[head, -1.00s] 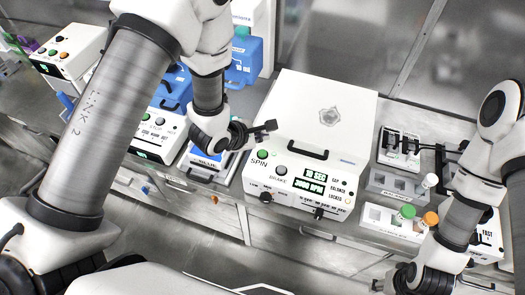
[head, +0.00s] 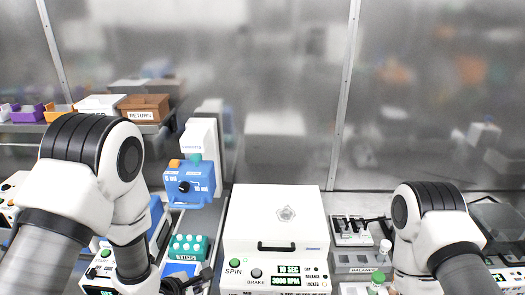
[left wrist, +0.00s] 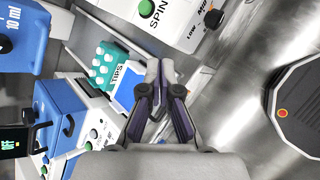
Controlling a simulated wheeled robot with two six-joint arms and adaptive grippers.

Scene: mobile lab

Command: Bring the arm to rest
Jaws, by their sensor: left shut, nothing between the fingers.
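My left arm comes in from the left in the head view, and its gripper (head: 205,274) shows only in part at the bottom edge, left of the centrifuge (head: 283,218). In the left wrist view the two fingers of my left gripper (left wrist: 160,72) are together with nothing between them. They are over the gap beside the blue tips box (left wrist: 126,92). My right arm (head: 432,225) is bent at the lower right of the head view; its gripper is out of frame.
A teal rack (head: 188,247) and a blue dispenser (head: 190,183) stand left of the centrifuge. A grey rack (head: 356,262) and a green-capped tube (head: 378,277) are to its right. A shelf at the back left holds a brown return bin (head: 145,106). A round dark-topped object (left wrist: 300,112) shows at right in the left wrist view.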

